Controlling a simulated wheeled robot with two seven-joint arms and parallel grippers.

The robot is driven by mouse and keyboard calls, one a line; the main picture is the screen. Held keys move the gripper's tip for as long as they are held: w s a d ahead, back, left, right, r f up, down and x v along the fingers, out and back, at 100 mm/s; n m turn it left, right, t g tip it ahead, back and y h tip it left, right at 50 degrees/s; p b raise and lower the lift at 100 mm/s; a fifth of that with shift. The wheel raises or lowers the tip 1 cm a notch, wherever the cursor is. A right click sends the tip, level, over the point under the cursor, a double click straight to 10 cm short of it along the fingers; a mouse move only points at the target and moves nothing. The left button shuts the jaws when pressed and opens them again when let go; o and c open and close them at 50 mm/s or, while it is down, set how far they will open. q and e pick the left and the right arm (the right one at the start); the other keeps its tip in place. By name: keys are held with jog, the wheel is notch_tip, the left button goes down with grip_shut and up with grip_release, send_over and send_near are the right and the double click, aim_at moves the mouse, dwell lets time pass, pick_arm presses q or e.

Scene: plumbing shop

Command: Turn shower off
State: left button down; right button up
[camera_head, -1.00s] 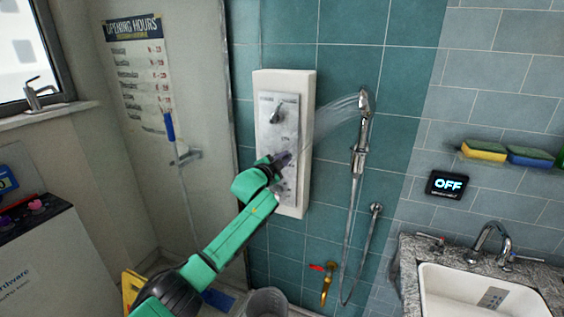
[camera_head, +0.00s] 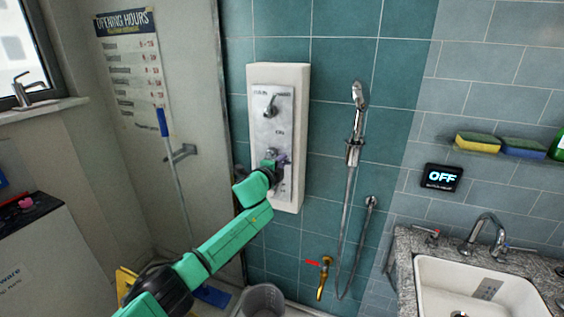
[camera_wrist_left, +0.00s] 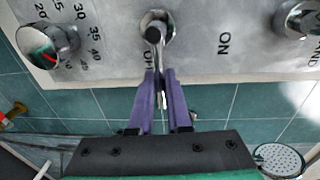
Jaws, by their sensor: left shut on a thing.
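The shower panel (camera_head: 296,82) is a tall white box with a metal face on the teal wall. In the left wrist view, the face (camera_wrist_left: 195,60) carries a metal lever (camera_wrist_left: 156,35) with a dark cap between ON and OFF marks. The lever lies beside the OFF mark, away from ON. My left gripper (camera_wrist_left: 160,82) has its purple fingers shut around the lever's end; in the head view the gripper (camera_head: 281,158) partly hides the lever. The chrome shower head (camera_head: 358,93) hangs right of the panel, with no water spray visible. My right gripper is not in view.
A numbered knob (camera_wrist_left: 48,45) sits beside the lever. A hose (camera_head: 347,220) hangs below the shower head, near a brass tap (camera_head: 323,280). A sink (camera_head: 430,285) and a display reading OFF (camera_head: 441,177) are at right. A bucket (camera_head: 262,300) stands below.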

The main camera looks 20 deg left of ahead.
pick_arm(q)
jog(key=shift+f, duration=0.2)
jog(key=c, duration=0.9)
grip_release()
jog(key=shift+o, duration=0.2)
jog(key=shift+r, duration=0.1)
jog(key=s+r+b, duration=0.1)
jog(key=s+b, duration=0.1)
jog(key=s, duration=1.2)
jog(key=shift+s+d+r+b, duration=0.15)
jog(key=shift+s+r+b, duration=0.05)
jog(key=shift+s+b, duration=0.1)
jog(key=shift+w, duration=0.1)
jog(key=shift+f, duration=0.1)
